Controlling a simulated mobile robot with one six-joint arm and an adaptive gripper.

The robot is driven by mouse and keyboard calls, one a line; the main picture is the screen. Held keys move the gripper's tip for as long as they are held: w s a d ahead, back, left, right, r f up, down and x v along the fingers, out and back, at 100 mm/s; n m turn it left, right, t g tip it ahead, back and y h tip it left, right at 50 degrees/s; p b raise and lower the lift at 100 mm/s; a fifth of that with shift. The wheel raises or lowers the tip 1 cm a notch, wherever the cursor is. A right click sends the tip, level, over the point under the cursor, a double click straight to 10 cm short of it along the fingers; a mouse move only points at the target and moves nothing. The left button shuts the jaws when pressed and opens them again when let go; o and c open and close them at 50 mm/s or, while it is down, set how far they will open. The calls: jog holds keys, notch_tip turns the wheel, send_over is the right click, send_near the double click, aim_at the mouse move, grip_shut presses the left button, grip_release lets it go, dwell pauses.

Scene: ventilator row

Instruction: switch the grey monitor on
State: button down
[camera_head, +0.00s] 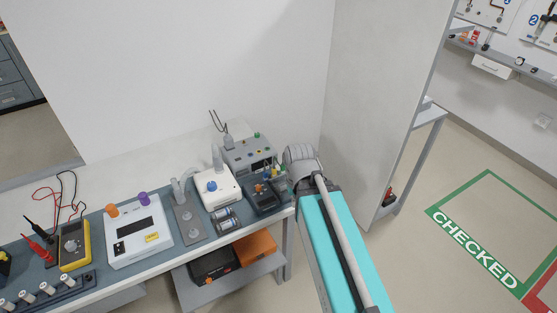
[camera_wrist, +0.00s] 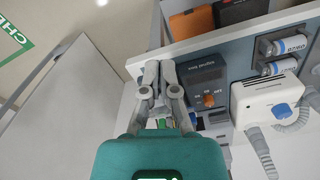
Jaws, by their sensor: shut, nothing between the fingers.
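A grey box-shaped unit with knobs and a green button on top (camera_head: 248,152) stands at the back right of the bench in the head view. It looks like the grey monitor, but its label is not legible. My gripper (camera_head: 281,182) is at the bench's right end, just right of a dark signal box (camera_head: 264,198). In the wrist view my gripper (camera_wrist: 158,70) is shut and empty. The signal box with an orange switch (camera_wrist: 205,88) is beside it. A small green part (camera_wrist: 161,123) shows between the finger links; contact is unclear.
A white unit with a blue knob (camera_head: 217,188) and hose stands left of the signal box. A white panel (camera_head: 375,100) rises close on the right. Orange and black boxes (camera_head: 255,247) sit on the lower shelf.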

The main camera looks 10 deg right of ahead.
aim_at(276, 159)
jog(key=w+n+y+b, duration=0.1)
jog(key=w+n, duration=0.2)
jog(key=w, duration=0.1)
jog(key=w+d+f+n+t+y, duration=0.1)
jog(key=w+n, duration=0.2)
jog(key=w, duration=0.1)
jog(key=w+n+y+b, duration=0.1)
jog(key=w+n, duration=0.3)
jog(key=w, duration=0.1)
jog(key=shift+d+f+t+b, duration=0.3)
jog(key=shift+f+b, duration=0.05)
jog(key=shift+f, duration=0.05)
jog(key=w+d+n+t+y+b, duration=0.2)
jog(key=w+d+n+y, duration=0.1)
jog(key=w+n, duration=0.7)
jog(key=shift+w+d+r, duration=0.3)
jog(key=shift+w+d, duration=0.25)
jog(key=shift+w, duration=0.6)
jog(key=shift+f+b, duration=0.2)
jog(key=shift+b, duration=0.1)
jog(key=b+x, duration=0.7)
jog(key=x, duration=0.2)
jog(key=shift+w+a+f+b, duration=0.1)
jog(key=shift+w+a+b, duration=0.15)
jog(key=shift+b, duration=0.05)
